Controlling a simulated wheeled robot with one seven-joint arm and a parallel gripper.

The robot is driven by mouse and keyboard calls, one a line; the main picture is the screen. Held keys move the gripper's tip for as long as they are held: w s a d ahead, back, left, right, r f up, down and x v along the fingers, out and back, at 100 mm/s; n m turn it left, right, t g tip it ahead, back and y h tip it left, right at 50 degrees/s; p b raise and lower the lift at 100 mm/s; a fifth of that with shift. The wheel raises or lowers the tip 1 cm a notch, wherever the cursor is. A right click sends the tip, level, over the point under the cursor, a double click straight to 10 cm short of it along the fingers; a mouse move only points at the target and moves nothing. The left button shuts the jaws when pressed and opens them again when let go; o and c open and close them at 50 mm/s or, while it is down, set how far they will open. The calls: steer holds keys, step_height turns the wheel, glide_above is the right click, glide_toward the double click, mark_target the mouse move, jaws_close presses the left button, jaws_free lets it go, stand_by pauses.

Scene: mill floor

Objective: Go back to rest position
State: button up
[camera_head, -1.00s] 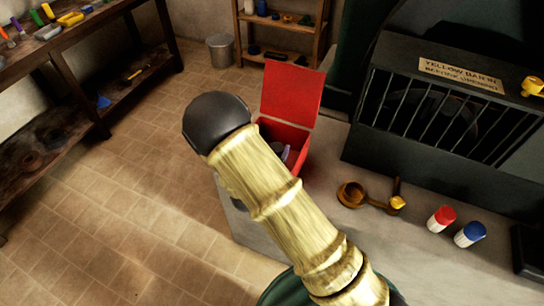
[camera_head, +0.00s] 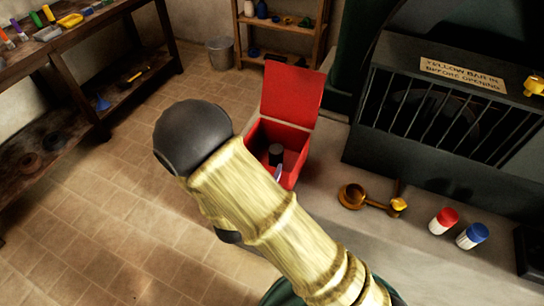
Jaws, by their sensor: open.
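My arm, gold with a dark round joint, reaches up from the bottom of the head view across the middle. Its gripper does not show. A red box (camera_head: 297,137) with its lid (camera_head: 291,94) raised stands on the grey counter, just right of the arm. A dark cylindrical thing (camera_head: 276,154) and something pale lie inside the box; the arm hides part of the box's front left.
On the counter are a brown dish with a handle (camera_head: 352,196), a red-capped jar (camera_head: 442,220) and a blue-capped jar (camera_head: 472,236). A barred dark guard (camera_head: 435,110) with a sign (camera_head: 462,74) stands behind. A wooden bench (camera_head: 80,60) and open floor lie left.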

stand_by(0.4)
steer(key=w+d+r+g+y+p, duration=0.2)
steer(key=d+r+g+y+p, duration=0.2)
steer(key=d+r+g, duration=0.3)
steer(key=s+d+r+n+g+p, duration=0.1)
steer(key=s+d+r+g, duration=0.2)
steer(key=s+d, duration=0.3)
steer(key=s+d+r+n+g+p, duration=0.1)
steer(key=s+d+r, duration=0.3)
steer(key=d, duration=0.5)
steer(key=s+g, duration=0.1)
steer(key=s, duration=0.1)
steer(key=shift+s+n+g, duration=0.3)
steer(key=shift+g, duration=0.1)
steer(key=shift+a+r, duration=0.1)
